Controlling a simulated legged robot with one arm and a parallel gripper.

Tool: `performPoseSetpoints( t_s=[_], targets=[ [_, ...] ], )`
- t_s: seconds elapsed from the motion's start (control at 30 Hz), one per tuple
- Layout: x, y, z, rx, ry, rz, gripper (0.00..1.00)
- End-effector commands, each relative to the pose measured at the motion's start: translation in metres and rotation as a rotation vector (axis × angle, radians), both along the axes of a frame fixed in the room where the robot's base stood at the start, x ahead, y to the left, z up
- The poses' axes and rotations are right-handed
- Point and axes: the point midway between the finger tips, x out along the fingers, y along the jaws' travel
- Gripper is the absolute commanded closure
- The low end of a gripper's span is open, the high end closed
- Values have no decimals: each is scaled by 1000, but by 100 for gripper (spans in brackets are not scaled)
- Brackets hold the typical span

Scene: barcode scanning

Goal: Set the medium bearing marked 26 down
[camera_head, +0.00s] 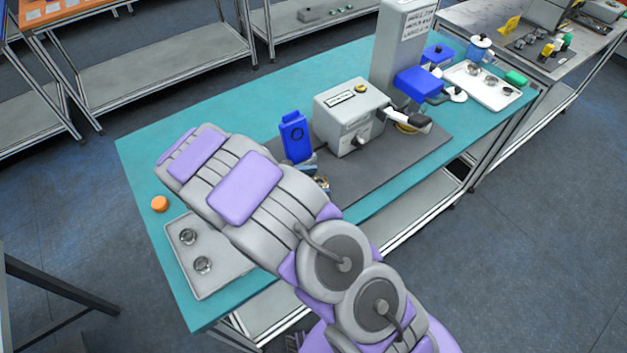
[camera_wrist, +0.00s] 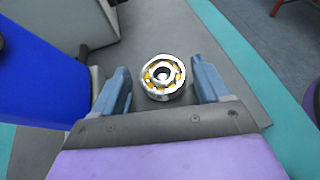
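The bearing (camera_wrist: 163,77), a steel ring with yellow balls, lies flat on the grey mat (camera_wrist: 150,25) in the wrist view. Any mark on it is too small to read. My gripper (camera_wrist: 162,88) has its two blue-grey fingers on either side of the bearing, with narrow gaps showing on both sides. It looks open around the bearing and not closed on it. In the head view the bearing (camera_head: 322,183) shows only partly beside my gripper (camera_head: 312,172), and my arm hides much of that spot.
A blue upright device (camera_head: 296,138) stands close behind my gripper, next to a grey box machine (camera_head: 350,112). A tray (camera_head: 210,283) with two bearings and an orange cylinder (camera_head: 160,203) are at the left. Another tray (camera_head: 497,97) is far right. The mat's front right (camera_head: 400,165) is clear.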

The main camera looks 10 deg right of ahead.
Motion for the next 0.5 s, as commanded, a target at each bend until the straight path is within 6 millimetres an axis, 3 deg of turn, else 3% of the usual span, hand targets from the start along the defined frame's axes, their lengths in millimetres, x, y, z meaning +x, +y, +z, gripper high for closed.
performPoseSetpoints(
  t_s=[0.5],
  targets=[
    [0, 4, -3, 2, -1, 3, 21]
  ],
)
